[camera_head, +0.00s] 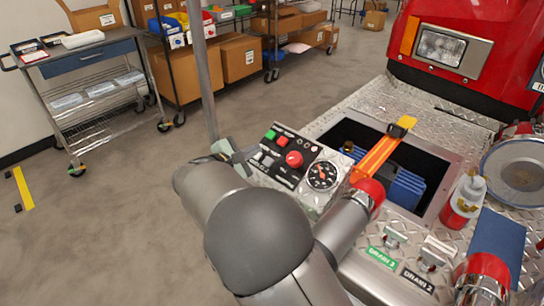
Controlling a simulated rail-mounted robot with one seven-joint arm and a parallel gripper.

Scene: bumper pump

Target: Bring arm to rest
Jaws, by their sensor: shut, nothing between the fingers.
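My grey arm rises from the bottom of the head view, with a dark rounded joint in the middle. Beyond it, my gripper (241,156) shows small and partly hidden by my arm, by the left edge of the control panel (293,158). It is shut, with nothing seen in it. I cannot tell whether it touches the panel.
A thin grey pole (203,75) stands close behind my gripper. The red truck's metal deck (357,100) has an open bay with an orange strap (385,150) over it. A white-and-red bottle (463,198) stands right.

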